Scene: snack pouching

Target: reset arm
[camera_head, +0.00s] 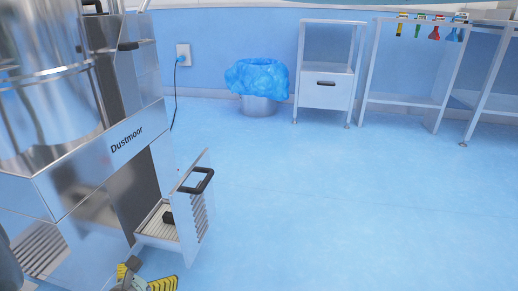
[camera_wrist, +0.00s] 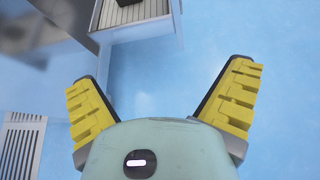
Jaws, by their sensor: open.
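My gripper (camera_wrist: 165,95) has two yellow ridged fingers spread wide apart, with nothing between them but blue floor in the wrist view. In the head view my gripper (camera_head: 147,284) is low at the bottom edge, just in front of the machine's open drawer, and is partly cut off by the frame. The drawer (camera_head: 188,235) is pulled out of the machine and has a black handle (camera_head: 196,181) on its front. A small dark object (camera_head: 168,218) lies inside it. In the wrist view the drawer (camera_wrist: 135,30) is at the top, apart from the fingers.
A steel machine marked Dustmoor (camera_head: 110,165) fills the left side. A bin with a blue liner (camera_head: 257,80), a small white cabinet (camera_head: 326,85) and white tables (camera_head: 405,98) stand along the back wall. The floor at centre and right is clear.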

